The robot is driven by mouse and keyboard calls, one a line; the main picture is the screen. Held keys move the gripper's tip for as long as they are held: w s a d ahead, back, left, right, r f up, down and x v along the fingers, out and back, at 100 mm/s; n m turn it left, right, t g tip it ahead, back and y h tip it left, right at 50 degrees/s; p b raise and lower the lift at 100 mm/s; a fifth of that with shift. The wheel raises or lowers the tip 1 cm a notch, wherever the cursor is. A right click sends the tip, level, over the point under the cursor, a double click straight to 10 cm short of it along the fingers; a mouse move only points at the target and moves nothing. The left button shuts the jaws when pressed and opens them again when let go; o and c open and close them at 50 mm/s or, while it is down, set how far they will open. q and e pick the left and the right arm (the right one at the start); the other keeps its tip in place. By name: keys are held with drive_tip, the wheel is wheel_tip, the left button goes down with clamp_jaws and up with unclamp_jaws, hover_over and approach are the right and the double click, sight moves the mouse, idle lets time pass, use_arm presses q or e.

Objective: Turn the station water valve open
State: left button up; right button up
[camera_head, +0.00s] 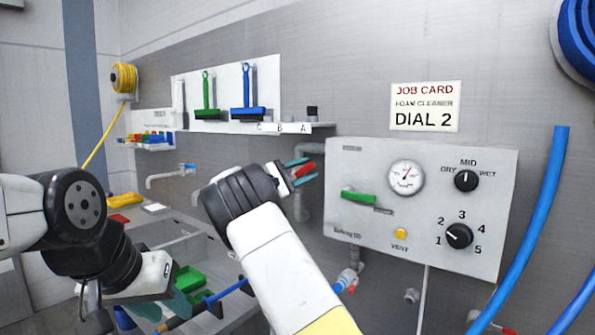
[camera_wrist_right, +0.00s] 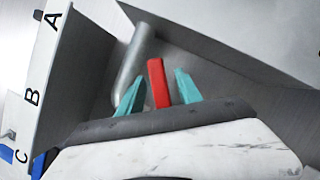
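A red lever-like bar (camera_head: 306,170) lies between the teal fingers of my right gripper (camera_head: 299,172), in front of the grey wall pipe (camera_head: 303,203). In the right wrist view the red bar (camera_wrist_right: 158,83) stands between the two fingers (camera_wrist_right: 158,92), with a narrow gap on each side, so the gripper looks open around it. Its lower end is hidden by the gripper body. A small valve with blue and red parts (camera_head: 347,279) is on the pipe below the control panel. My left gripper (camera_head: 166,306) is low at left over the sink, fingers apart.
The control panel (camera_head: 345,215) has a gauge, a green lever (camera_head: 358,196), a yellow vent button and two dials. A shelf (camera_head: 220,127) with hanging brushes is behind the right gripper. A blue hose (camera_head: 541,210) hangs at right. The sink (camera_head: 215,255) holds green items.

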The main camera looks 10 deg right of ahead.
drive_tip(key=v, duration=0.7)
drive_tip(key=shift+s+a, duration=0.2)
drive_tip(key=shift+a, duration=0.15)
drive_tip(key=shift+f, duration=0.1)
